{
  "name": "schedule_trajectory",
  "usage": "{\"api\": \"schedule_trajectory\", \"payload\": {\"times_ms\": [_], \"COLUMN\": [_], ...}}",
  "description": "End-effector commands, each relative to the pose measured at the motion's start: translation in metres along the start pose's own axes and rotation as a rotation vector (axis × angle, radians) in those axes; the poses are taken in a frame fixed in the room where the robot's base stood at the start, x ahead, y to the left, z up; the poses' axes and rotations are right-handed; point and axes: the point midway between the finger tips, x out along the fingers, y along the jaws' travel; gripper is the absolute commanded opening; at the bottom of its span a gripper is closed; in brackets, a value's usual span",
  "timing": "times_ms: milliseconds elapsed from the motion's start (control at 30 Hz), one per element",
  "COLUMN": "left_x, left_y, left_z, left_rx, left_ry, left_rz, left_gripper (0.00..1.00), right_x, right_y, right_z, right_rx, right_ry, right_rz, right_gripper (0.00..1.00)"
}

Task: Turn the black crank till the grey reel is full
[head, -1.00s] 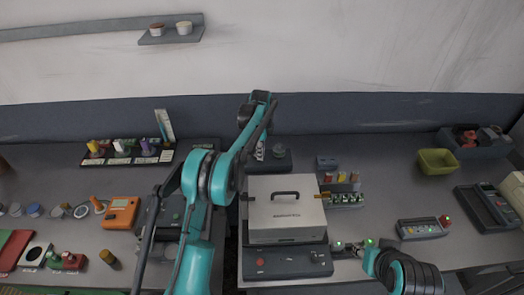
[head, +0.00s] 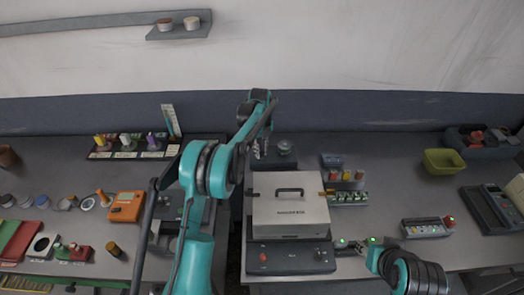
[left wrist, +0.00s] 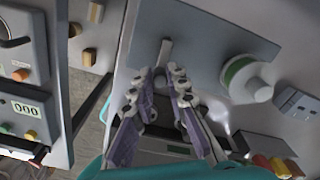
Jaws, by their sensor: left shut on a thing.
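My left gripper (head: 259,150) is beside a small dark device (head: 284,163) behind the white box. In the left wrist view its two purple-grey fingers (left wrist: 162,74) close around something small, largely hidden between them; I take it for the black crank's handle. A pale bar (left wrist: 164,50) runs out from the fingertips across a grey plate (left wrist: 200,30). A pale round part with a green ring (left wrist: 246,78), likely the reel, stands right of the fingers; how full it is cannot be told. My right gripper (head: 356,243) is low, right of the box, its jaws unclear.
A white box with a black handle (head: 290,208) stands in front of the device. A small rack (head: 345,186) is to its right. A yellow-green bin (head: 444,161) is farther right. A gap separates the two benches. The middle of the right bench is clear.

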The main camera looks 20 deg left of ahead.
Motion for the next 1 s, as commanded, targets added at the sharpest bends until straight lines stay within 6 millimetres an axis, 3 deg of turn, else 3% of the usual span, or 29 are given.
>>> {"api": "schedule_trajectory", "payload": {"times_ms": [667, 700, 767, 1000], "left_x": [-0.0006, -0.0006, -0.0005, -0.0003], "left_y": [0.002, 0.002, 0.002, 0.0019], "left_z": [0.0021, 0.0022, 0.0021, 0.0016], "left_rx": [0.065, 0.065, 0.065, 0.065], "left_ry": [-0.002, -0.002, -0.002, -0.001], "left_rz": [-0.001, -0.001, -0.001, 0.0], "left_gripper": [0.0, 0.2, 0.36, 0.36], "right_x": [-0.0004, -0.0004, -0.0004, -0.0003], "right_y": [0.0, 0.0, 0.0, 0.0], "right_z": [-0.0003, -0.0003, -0.0003, -0.0002], "right_rx": [0.0, 0.0, 0.0, 0.0], "right_ry": [0.0, 0.0, 0.0, 0.0], "right_rz": [0.0, 0.0, 0.0, 0.0], "right_gripper": [0.4, 0.4, 0.4, 0.4]}}
